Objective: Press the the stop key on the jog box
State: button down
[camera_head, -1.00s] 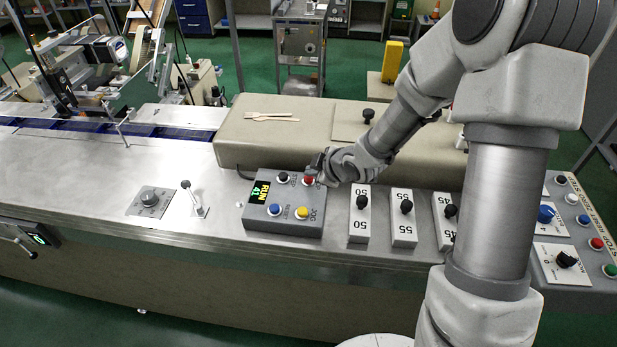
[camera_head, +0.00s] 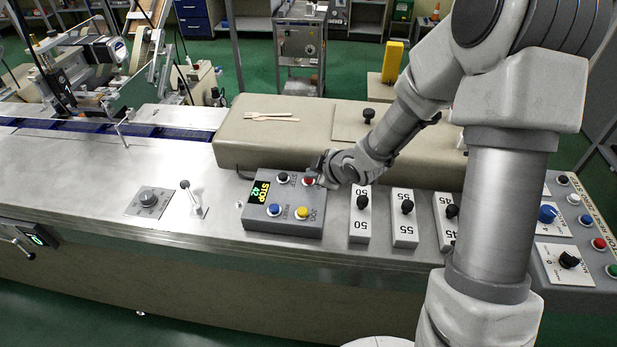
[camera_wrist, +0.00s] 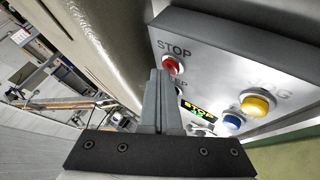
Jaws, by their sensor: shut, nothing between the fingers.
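The grey jog box (camera_head: 285,229) sits on the steel machine top, left of the numbered blocks. Its display (camera_head: 259,192) reads STOP 42. The red stop key (camera_head: 309,181) is at its upper right; black, blue and yellow keys are also on it. In the wrist view the red key (camera_wrist: 173,66) lies under the label STOP, beside my fingertips. My gripper (camera_head: 318,172) is shut and empty, with its tips at the red key. I cannot tell for certain whether they touch it. The wrist view shows the closed fingers (camera_wrist: 161,78) pointing toward the box.
A beige cover (camera_head: 270,140) with wooden sticks stands behind the box. White numbered blocks with black knobs (camera_head: 362,202) stand to its right. A small lever (camera_head: 190,193) and a knob plate (camera_head: 149,200) are to its left. A control panel (camera_head: 560,255) is at the far right.

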aim_at(312, 184)
jog(key=shift+r, duration=0.15)
jog(key=shift+r+p, duration=0.7)
jog(key=shift+r, duration=0.05)
notch_tip(312, 184, up, 5)
jog(key=p, duration=0.4)
jog(key=shift+d, duration=0.1)
dwell(0.6)
